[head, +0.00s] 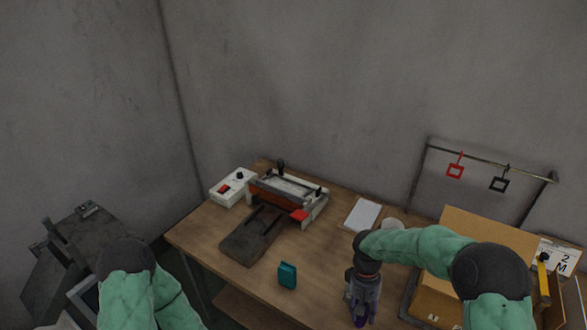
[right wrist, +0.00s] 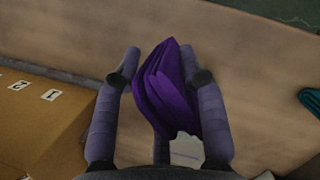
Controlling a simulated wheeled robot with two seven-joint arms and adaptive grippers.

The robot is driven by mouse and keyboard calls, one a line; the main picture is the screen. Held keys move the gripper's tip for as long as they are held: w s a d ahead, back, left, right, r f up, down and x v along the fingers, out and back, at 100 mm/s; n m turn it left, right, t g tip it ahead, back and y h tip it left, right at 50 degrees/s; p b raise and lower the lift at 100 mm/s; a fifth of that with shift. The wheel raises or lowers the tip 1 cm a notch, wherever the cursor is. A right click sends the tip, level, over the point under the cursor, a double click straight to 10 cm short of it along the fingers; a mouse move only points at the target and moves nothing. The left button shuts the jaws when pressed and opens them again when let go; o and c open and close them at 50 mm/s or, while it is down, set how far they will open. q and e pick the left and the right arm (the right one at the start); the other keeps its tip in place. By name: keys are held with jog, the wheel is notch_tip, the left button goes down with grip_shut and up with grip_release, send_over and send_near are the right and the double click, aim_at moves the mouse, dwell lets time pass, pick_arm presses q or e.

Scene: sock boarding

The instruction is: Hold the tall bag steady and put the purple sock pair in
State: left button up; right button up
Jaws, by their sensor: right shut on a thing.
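My right gripper (head: 362,306) is over the front of the wooden table, pointing down. In the right wrist view its fingers (right wrist: 160,64) are shut on the folded purple sock pair (right wrist: 165,92), which sticks out between them. In the head view only a little purple (head: 373,298) shows beside the gripper. My left arm comes in at the bottom left, but its gripper is out of view. I cannot make out a tall bag in either view.
A teal folded item (head: 287,275) stands left of the right gripper; its edge shows in the right wrist view (right wrist: 310,101). A press-like device (head: 288,190) and white control box (head: 232,187) sit behind. A cardboard box (head: 487,232) and hanging rack (head: 490,161) are at the right.

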jog(key=shift+w+a+f+m+y+b, duration=0.2)
jog(key=shift+w+a+f+m+b, duration=0.1)
jog(key=shift+a+f+m+b, duration=0.25)
jog(key=shift+w+a+f+m+y+b, duration=0.25)
jog(key=shift+a+f+m+b, duration=0.15)
jog(key=shift+f+m+b, duration=0.15)
jog(key=shift+r, duration=0.1)
